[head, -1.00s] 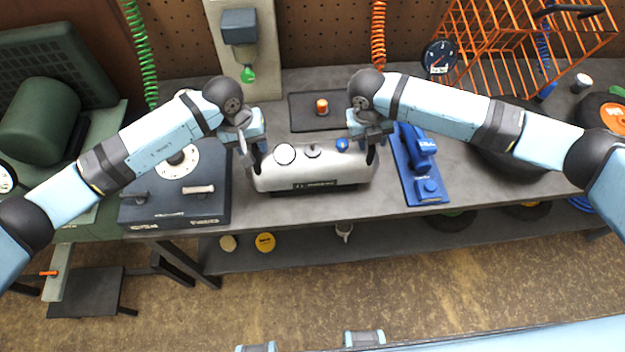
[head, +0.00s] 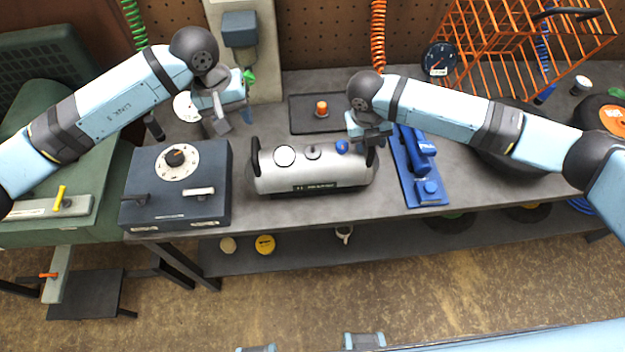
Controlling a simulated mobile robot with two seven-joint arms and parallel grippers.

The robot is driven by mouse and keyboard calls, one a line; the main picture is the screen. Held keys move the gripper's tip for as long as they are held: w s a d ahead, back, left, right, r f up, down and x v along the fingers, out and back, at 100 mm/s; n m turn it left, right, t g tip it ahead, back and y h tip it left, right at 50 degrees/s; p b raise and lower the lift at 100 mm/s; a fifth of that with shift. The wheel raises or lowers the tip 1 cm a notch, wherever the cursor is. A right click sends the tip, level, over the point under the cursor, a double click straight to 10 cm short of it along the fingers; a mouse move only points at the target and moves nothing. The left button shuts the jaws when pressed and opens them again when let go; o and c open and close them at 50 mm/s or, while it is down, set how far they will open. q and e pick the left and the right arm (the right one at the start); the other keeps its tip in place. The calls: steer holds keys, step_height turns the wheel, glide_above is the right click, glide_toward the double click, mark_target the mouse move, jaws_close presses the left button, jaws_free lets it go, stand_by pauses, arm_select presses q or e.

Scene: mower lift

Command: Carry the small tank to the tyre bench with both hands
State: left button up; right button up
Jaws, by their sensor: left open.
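The small tank (head: 315,176) is a silver cylinder with a black handle at each end, a white gauge and a blue cap on top. It lies level on the grey bench (head: 270,222), which has tyres at its right. My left gripper (head: 232,116) is open and empty, above and behind the tank's left end, clear of the left handle (head: 256,157). My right gripper (head: 371,138) is at the tank's right handle (head: 371,160). Its fingers are partly hidden, so I cannot tell whether they are closed on it.
A dark box with a dial (head: 176,190) stands left of the tank, and a blue tool (head: 418,165) close to its right. A black mat (head: 300,112) lies behind it. An orange wire rack (head: 500,50) and tyres (head: 603,118) are at the right. A green machine (head: 50,120) is at the left.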

steer(key=shift+r, duration=0.3)
arm_select(q)
steer(key=shift+r, duration=0.4)
arm_select(e)
step_height(320, 180, up, 11)
steer(key=a, duration=0.2)
steer(key=shift+a, duration=0.15)
